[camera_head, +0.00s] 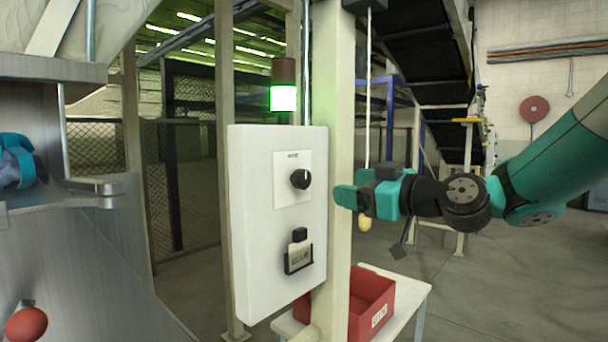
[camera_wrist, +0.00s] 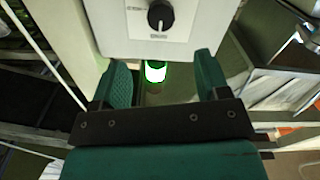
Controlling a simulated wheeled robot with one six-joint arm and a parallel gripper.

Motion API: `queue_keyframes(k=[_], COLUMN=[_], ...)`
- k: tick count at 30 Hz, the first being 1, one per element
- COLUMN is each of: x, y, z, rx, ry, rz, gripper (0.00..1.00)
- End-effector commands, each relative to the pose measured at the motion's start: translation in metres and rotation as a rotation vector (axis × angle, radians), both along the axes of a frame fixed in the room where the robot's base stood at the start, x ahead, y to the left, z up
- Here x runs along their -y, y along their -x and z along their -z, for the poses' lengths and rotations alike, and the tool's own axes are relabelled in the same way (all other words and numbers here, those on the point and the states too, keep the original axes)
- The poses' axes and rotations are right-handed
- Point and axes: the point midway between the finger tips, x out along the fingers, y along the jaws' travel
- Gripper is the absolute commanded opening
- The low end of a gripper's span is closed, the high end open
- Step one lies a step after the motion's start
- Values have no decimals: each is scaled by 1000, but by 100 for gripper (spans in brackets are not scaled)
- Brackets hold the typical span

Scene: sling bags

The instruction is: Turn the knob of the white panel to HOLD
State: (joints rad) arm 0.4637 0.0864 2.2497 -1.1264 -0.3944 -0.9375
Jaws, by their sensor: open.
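The plate's lettering is too small to read. My gripper (camera_head: 345,197) is right of the panel and post, apart from the knob, its fingers toward the left. In the wrist view the panel appears upside down, with the knob (camera_wrist: 160,15) at the top edge, beyond my open, empty fingers (camera_wrist: 163,75).
A lit green lamp (camera_head: 283,98) stands above the panel. A black holder (camera_head: 299,258) is mounted below the knob. A pull cord (camera_head: 368,90) hangs near my gripper. A red bin (camera_head: 371,302) rests on a white table (camera_head: 408,300). A metal machine (camera_head: 80,260) stands left.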

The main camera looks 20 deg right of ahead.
Motion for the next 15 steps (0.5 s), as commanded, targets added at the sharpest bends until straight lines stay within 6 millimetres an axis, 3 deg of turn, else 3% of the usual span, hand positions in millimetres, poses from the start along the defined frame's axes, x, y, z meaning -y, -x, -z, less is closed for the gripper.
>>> queue_keyframes(k=[9,15], x=[-39,-55], y=[-63,-93], z=[-5,-3], rx=[-5,-4], ry=[-1,0], rz=[-5,-2], gripper=[69,69])
